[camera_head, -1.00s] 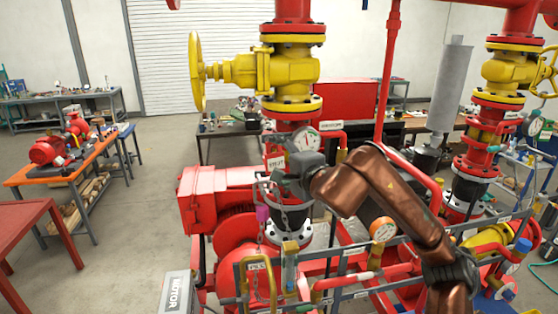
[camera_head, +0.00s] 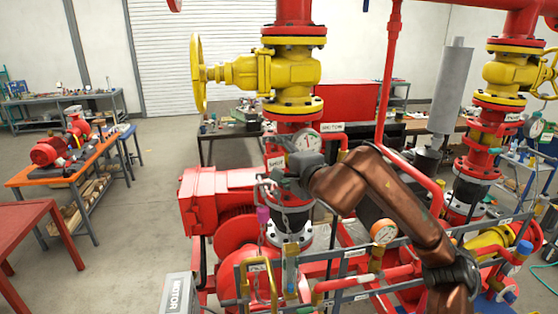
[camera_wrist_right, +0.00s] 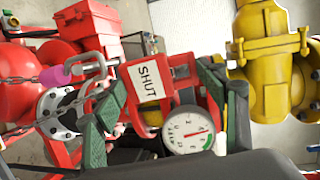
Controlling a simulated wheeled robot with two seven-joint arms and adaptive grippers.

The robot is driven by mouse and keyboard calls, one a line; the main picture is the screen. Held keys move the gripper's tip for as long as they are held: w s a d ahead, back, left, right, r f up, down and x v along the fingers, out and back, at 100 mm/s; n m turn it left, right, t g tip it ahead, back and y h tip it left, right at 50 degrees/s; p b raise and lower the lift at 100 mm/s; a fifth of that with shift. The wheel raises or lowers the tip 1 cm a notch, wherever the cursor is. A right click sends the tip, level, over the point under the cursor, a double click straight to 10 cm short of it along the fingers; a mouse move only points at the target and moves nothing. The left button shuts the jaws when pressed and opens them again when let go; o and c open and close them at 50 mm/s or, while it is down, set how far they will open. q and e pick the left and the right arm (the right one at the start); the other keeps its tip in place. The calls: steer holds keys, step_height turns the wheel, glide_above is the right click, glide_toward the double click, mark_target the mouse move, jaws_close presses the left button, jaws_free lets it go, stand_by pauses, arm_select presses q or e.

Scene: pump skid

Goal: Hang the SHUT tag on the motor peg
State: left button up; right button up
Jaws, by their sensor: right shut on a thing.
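The SHUT tag (camera_wrist_right: 148,82) is red with a white label reading SHUT. In the right wrist view it sits between the green-padded fingers of my right gripper (camera_wrist_right: 160,95), which is shut on it. In the head view my right gripper (camera_head: 283,176) is held up beside the red pump pipework, and the tag (camera_head: 274,163) shows small and partly covered at its tip. A grey box with a MOTOR label (camera_head: 179,294) stands at the lower left. I cannot make out the motor peg clearly. My left gripper is out of view.
A steel shackle (camera_wrist_right: 92,65), a pink part (camera_wrist_right: 58,75) and a chain hang close to the tag. A pressure gauge (camera_wrist_right: 188,130) is near the fingers. A yellow valve (camera_head: 265,70) stands above; grey rails with labels cross below. Open floor lies to the left.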

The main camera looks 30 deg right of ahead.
mark_target(279, 158)
steer(key=shift+w, duration=0.15)
steer(key=shift+w+d+f+p, duration=0.15)
steer(key=shift+w+d, duration=0.1)
steer(key=shift+w, duration=0.55)
steer(key=shift+w+d+r+p, duration=0.1)
steer(key=shift+w+d+p, duration=0.1)
steer(key=shift+w, duration=0.55)
steer(key=shift+w+d+f+b, duration=0.1)
steer(key=shift+w+f+b, duration=0.1)
steer(key=shift+f+b, duration=0.25)
steer(key=o, duration=1.2)
steer(key=shift+s, duration=0.15)
